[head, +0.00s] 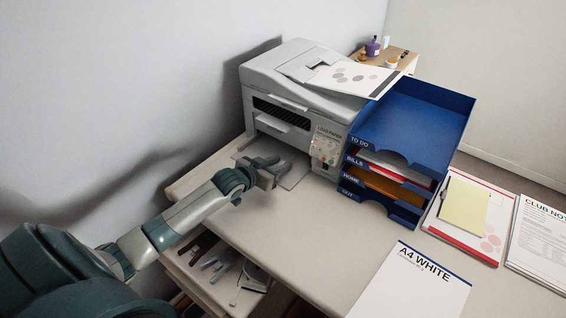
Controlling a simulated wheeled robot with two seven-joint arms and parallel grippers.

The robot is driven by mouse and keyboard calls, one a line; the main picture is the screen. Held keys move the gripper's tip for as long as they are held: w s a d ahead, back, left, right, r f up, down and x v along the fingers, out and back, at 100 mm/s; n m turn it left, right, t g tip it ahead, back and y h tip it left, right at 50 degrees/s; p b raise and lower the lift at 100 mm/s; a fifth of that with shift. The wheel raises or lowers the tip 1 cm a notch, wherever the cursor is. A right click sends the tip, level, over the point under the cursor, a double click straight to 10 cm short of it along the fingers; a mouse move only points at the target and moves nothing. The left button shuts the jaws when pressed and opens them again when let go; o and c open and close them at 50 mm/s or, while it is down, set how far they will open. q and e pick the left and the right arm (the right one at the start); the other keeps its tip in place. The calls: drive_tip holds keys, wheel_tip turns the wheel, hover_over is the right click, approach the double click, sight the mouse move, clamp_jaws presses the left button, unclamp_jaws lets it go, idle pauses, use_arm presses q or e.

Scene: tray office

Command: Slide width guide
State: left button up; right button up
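A light grey printer (300,90) stands on the desk against the wall. Its lower paper tray (294,176) sticks out at the front. My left gripper (270,172) is at the front of this tray, over its left part, and covers some of it. The fingers are small and dark, and I cannot tell whether they are open or shut, or whether they touch the tray. I cannot make out the width guide; the gripper may hide it. My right gripper is not in view.
A blue stack of letter trays (418,128) stands close to the printer's right. An A4 WHITE paper pack (412,284), a clipboard with a yellow pad (464,207) and printed sheets (540,240) lie on the desk (300,235). An open shelf (222,275) holds items below the front edge.

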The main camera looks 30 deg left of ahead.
use_arm(q)
drive_tip(key=shift+x, duration=1.1)
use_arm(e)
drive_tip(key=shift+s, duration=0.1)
